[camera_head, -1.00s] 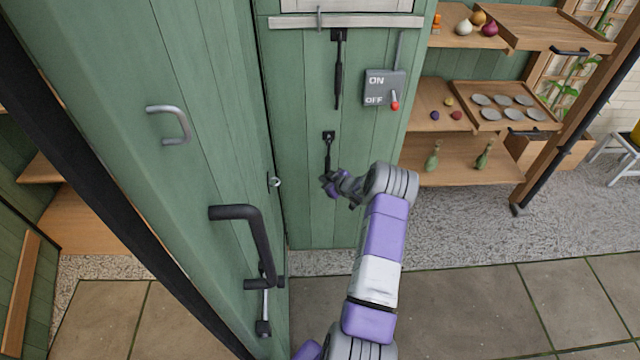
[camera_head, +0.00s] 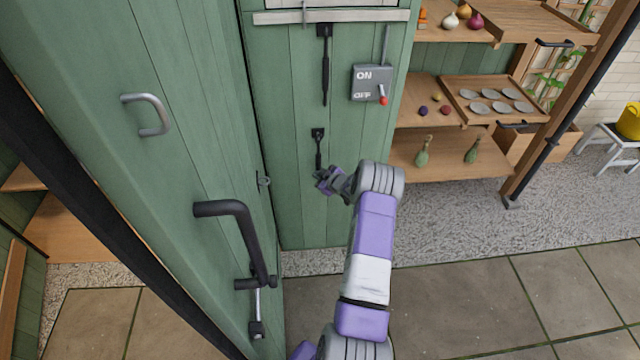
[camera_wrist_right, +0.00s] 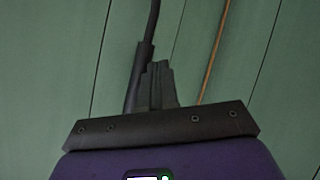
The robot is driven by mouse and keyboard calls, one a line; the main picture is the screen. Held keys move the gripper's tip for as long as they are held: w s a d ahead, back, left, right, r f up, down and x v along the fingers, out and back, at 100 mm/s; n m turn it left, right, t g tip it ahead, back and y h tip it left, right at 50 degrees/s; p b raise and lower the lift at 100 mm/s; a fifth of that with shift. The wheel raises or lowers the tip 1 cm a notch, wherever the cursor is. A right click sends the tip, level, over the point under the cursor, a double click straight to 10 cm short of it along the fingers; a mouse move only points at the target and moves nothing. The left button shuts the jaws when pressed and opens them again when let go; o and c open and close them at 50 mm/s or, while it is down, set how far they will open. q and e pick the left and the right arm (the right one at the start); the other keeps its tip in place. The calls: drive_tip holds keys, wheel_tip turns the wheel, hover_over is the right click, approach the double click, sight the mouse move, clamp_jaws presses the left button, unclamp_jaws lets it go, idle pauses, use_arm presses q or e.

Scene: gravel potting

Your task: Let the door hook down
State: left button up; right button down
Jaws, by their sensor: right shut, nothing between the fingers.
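A dark rod (camera_head: 318,155) hangs straight down from a black mount on the green wall; it looks like the door hook. My right gripper (camera_head: 326,180) is at its lower end, shut and empty. In the right wrist view the rod with its thicker sleeve (camera_wrist_right: 137,78) runs down just left of the shut fingertips (camera_wrist_right: 159,75), and its lower end is hidden behind my gripper. I cannot tell whether they touch. The green door (camera_head: 180,90) stands at the left, with a small metal eye (camera_head: 264,181) near its edge. My left gripper is out of view.
A longer dark rod (camera_head: 325,75) and a grey ON/OFF switch box (camera_head: 371,82) with a red-tipped lever are above my gripper. Wooden shelves (camera_head: 455,165) stand at the right. The paved floor below is clear.

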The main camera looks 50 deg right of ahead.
drive_tip(key=s+a+p, duration=0.1)
drive_tip(key=s+a, duration=0.7)
drive_tip(key=a, duration=0.2)
drive_tip(key=shift+s+p, duration=0.2)
drive_tip(key=shift+p, duration=0.15)
idle(0.3)
